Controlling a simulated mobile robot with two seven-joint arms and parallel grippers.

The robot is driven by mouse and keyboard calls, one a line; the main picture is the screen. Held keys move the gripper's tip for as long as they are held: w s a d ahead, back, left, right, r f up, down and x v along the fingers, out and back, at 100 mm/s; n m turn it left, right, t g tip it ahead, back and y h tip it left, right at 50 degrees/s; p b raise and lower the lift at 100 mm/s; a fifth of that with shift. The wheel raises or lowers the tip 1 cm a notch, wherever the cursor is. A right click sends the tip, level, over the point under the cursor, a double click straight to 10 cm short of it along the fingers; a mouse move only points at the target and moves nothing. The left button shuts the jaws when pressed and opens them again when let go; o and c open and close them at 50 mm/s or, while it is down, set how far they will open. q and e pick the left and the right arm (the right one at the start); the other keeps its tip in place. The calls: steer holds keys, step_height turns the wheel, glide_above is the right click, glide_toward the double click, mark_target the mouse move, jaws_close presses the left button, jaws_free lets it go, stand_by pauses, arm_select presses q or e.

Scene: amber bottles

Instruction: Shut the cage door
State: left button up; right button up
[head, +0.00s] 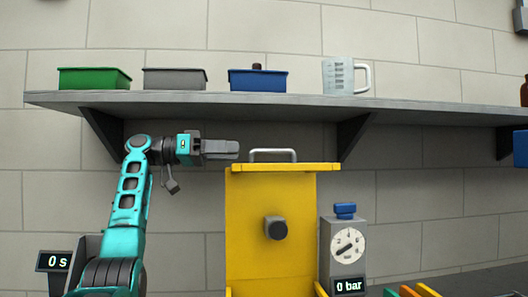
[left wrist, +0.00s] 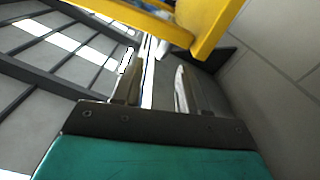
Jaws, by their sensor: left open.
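A yellow cage (head: 245,215) stands below the shelf in the head view, with a flat yellow front panel that carries a dark round knob (head: 276,228). A yellow top piece (head: 300,168) with a metal handle (head: 272,151) sticks out a little past the panel. I cannot tell which part is the door or how far open it stands. My left gripper (head: 222,149) points right, just left of the handle and apart from it. In the left wrist view the gripper (left wrist: 155,88) has parted, empty fingers, and yellow framework (left wrist: 205,30) shows beyond them. My right gripper is out of view.
A grey shelf (head: 300,106) runs above my left gripper, with a green bin (head: 94,79), a grey bin (head: 175,79), a blue bin (head: 258,81) and a measuring jug (head: 340,76). A pressure gauge box (head: 347,262) reading 0 bar stands right of the cage.

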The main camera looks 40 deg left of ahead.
mark_target(254, 151)
arm_select(q)
steer(key=p+x, duration=0.1)
steer(key=x, duration=0.7)
steer(key=shift+w+d, duration=0.25)
steer(key=shift+w, duration=0.1)
steer(key=shift+c, duration=0.4)
jaws_close()
